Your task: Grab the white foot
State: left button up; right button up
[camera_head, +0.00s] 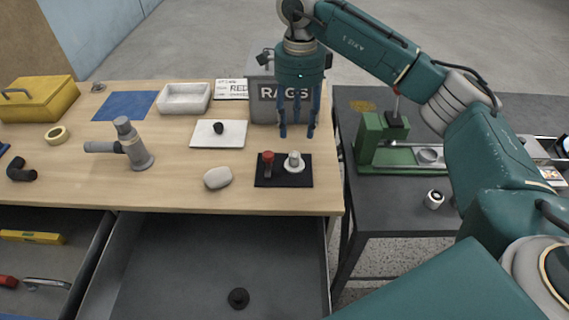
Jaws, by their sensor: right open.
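The white foot (294,161) appears to be the small pale piece with a round flange standing upright on a black mat (275,181) near the table's front right. A red-topped piece (268,163) stands just left of it on the same mat. My right gripper (297,134) points down with its blue fingers apart and empty. Its fingertips appear just above and behind the white foot in the picture, with no visible contact. My left gripper is not in view.
A grey RAGS bin (265,105) stands behind the gripper. A white sheet with a black piece (218,128), a pale rounded lump (217,178) and a grey pipe fitting (131,146) lie left. A green press (369,140) stands right. An open drawer (190,260) is in front.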

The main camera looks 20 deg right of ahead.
jog(key=f, duration=0.1)
jog(key=p, duration=0.1)
send_over(295, 155)
notch_tip(295, 155, down, 5)
jog(key=shift+w+a+f, duration=0.1)
jog(key=shift+f, duration=0.05)
notch_tip(295, 155, down, 5)
jog(key=shift+r+p, duration=0.1)
jog(key=shift+p, duration=1.15)
jog(key=shift+f, duration=0.45)
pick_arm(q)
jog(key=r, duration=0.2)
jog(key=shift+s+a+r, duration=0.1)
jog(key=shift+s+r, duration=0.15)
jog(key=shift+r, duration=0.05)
pick_arm(e)
jog(key=shift+c, duration=0.2)
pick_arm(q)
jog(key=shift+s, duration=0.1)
pick_arm(e)
grip_shut()
